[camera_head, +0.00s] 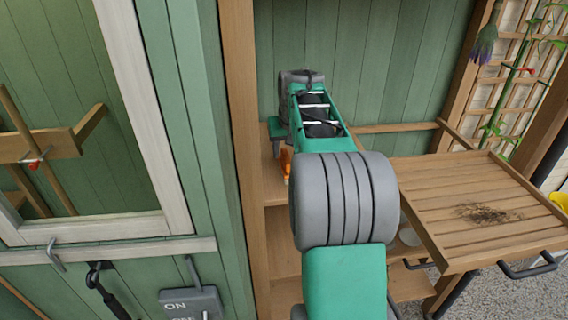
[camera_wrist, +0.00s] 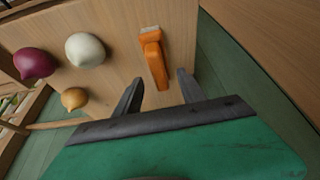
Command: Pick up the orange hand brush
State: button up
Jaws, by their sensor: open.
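The orange hand brush (camera_wrist: 155,63) lies on a wooden shelf in the wrist view, just ahead of my fingertips and between their lines. Its pale bristle end points away from my gripper. In the head view only a small orange piece of it (camera_head: 287,167) shows beside my arm, the rest being hidden. My gripper (camera_wrist: 160,85) is open and empty, with one dark finger on each side of the brush's near end. I cannot tell whether a finger touches the brush.
On the same shelf (camera_wrist: 115,60) sit a purple bulb (camera_wrist: 33,64), a white bulb (camera_wrist: 85,50) and a small yellow-brown bulb (camera_wrist: 74,99), left of the brush. A slatted wooden table (camera_head: 470,195) with dark soil stands to the right. A green wall post (camera_head: 190,110) is close on the left.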

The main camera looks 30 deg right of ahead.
aim_at(287, 155)
jog(key=x, duration=0.4)
jog(key=shift+d+p, duration=0.15)
jog(key=shift+p, duration=0.25)
jog(key=shift+c, duration=0.5)
grip_shut()
